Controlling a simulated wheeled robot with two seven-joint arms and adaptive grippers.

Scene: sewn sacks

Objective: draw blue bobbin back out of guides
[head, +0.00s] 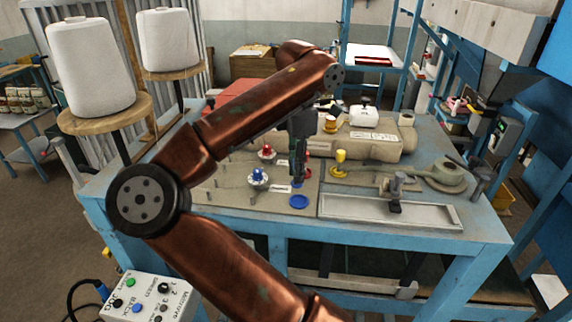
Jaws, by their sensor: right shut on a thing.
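The blue bobbin (258,176) stands on the work board at the left, with a pale base or guide parts around its foot. My right gripper (298,178) points down to the right of it, with a visible gap between them. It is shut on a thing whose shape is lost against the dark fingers. A flat blue disc (299,202) lies bare on the board just in front of the gripper. A red bobbin (266,151) stands behind the blue one. A yellow bobbin (341,156) stands on a yellow disc at the right. My left gripper is not in view.
A grey metal tray (440,214) lies at the table's front right. A filled sack (370,140) lies behind the board. Two big white thread cones (90,68) stand at the left. A control box (148,298) is at the lower left. My right arm crosses the view.

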